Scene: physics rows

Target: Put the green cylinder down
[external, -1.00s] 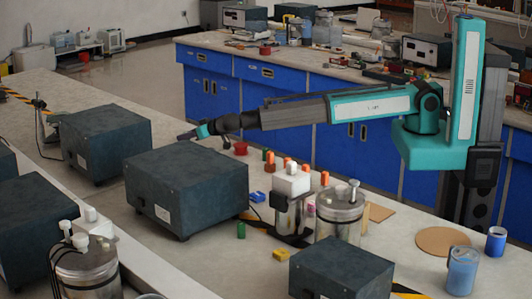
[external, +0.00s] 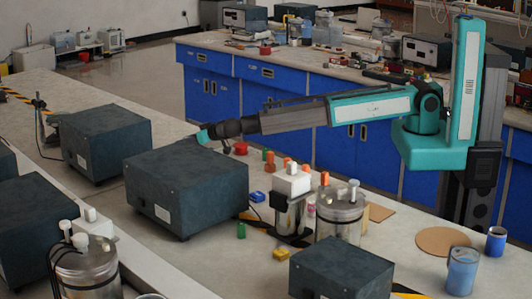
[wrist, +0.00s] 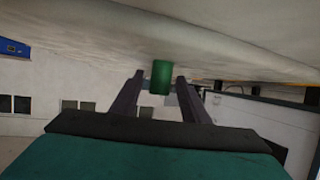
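The green cylinder (wrist: 160,77) shows in the wrist view between the tips of my gripper (wrist: 160,80). A narrow gap shows on each side, so the fingers look open around it rather than pressed on it. Its upper end in the picture meets the pale worktop (wrist: 220,45), which appears inverted in this view. In the external view my gripper (external: 191,139) is low behind a large dark box, which hides the fingertips and the cylinder held between them.
The large dark box (external: 185,190) stands in front of my gripper. Another dark box (external: 105,140) stands to the left. Metal canisters (external: 340,215) stand nearer the camera.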

